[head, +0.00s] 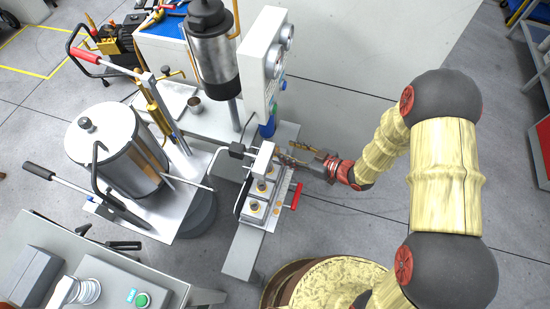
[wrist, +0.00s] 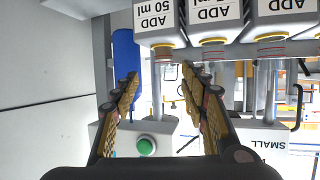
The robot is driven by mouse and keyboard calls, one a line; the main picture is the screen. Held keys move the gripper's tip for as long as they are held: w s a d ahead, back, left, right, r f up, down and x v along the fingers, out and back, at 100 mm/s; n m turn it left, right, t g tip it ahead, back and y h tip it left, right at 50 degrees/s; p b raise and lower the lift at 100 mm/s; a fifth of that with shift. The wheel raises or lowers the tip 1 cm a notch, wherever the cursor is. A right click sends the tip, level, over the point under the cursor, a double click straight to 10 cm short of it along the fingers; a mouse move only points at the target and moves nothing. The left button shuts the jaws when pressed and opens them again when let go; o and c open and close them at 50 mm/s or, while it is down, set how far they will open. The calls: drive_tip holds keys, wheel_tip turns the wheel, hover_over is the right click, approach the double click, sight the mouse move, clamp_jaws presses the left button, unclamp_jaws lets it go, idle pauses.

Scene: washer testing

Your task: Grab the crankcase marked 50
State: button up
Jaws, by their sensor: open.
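The crankcase marked 50 (wrist: 157,15) is a light block labelled "ADD 50 ml", cut off by the top edge of the wrist view. It is the leftmost of three similar labelled blocks, with a yellow-ringed part below its label. My gripper (wrist: 160,82) is open and empty, its two patterned fingers spread below this crankcase in the picture, apart from it. In the head view my gripper (head: 288,152) is at the right of the row of small blocks, by its far end. The labels cannot be read there.
The middle block (wrist: 214,12) stands close beside the marked one. A blue cylinder (wrist: 124,65) and a green button (wrist: 146,145) show near the left finger. In the head view, a red handle (head: 296,196) sticks out at the right of the row, and a white gauge panel (head: 262,60) stands behind.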

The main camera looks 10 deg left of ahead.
sight(278, 148)
drive_tip(key=x, duration=0.1)
drive_tip(key=b+x, duration=0.1)
drive_tip(key=x, duration=0.1)
drive_tip(key=b+x, duration=0.1)
drive_tip(key=shift+s+a, duration=0.25)
drive_tip(key=shift+a, duration=0.1)
drive_tip(key=shift+w+a, duration=0.2)
drive_tip(key=shift+a, duration=0.15)
drive_tip(key=c, duration=0.3)
drive_tip(key=c, duration=0.8)
clamp_jaws()
drive_tip(key=shift+w, duration=0.1)
